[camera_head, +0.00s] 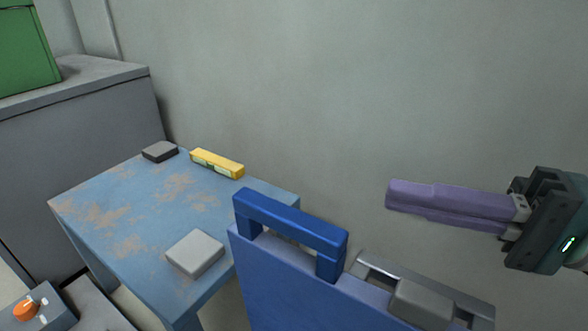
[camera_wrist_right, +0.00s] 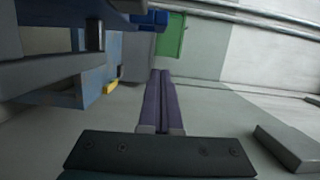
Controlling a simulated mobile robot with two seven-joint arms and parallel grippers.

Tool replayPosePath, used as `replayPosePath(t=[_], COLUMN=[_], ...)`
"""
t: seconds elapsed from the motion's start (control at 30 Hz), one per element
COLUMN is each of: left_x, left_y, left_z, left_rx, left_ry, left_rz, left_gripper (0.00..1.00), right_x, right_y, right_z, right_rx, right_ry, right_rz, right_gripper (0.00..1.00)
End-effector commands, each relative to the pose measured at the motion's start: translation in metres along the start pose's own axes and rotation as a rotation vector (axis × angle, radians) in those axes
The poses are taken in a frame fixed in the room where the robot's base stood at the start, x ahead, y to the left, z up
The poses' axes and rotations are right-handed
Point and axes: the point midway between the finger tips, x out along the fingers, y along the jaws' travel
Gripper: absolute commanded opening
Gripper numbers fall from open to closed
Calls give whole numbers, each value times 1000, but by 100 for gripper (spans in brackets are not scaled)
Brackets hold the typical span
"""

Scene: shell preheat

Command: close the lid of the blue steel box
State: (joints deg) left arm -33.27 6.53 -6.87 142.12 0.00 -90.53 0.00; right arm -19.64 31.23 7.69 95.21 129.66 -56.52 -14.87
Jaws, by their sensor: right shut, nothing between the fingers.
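The blue steel box shows at the bottom centre of the head view as a blue panel (camera_head: 285,290) that looks like its raised lid. A blue handle (camera_head: 290,222) runs along the panel's top left. The rest of the box is cut off by the lower frame edge. My right gripper (camera_head: 392,197), with purple fingers, is shut and empty. It is in the air to the right of the handle and above the panel, apart from both. Its shut fingers (camera_wrist_right: 160,73) also show in the right wrist view. My left gripper is not in view.
A worn blue table (camera_head: 110,215) stands at left with a yellow level (camera_head: 217,163), a dark block (camera_head: 160,151) and a light grey block (camera_head: 194,254). A grey cabinet (camera_head: 80,120) carries a green box (camera_head: 28,50). Plain wall lies behind the gripper.

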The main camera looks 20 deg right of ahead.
Motion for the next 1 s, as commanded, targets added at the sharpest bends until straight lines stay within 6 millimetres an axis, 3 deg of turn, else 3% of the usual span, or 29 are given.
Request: replayPosePath(t=[0.13,0.4,1.0], left_x=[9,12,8], left_y=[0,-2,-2], left_z=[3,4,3], left_rx=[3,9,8], left_ry=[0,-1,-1], left_rz=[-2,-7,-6], left_gripper=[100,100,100], right_x=[29,34,37], right_y=[2,1,-1], right_z=[3,35,46], right_rx=[-2,1,-15], right_ry=[-4,-1,-1], right_rz=[-1,1,5], right_gripper=[0,0,0])
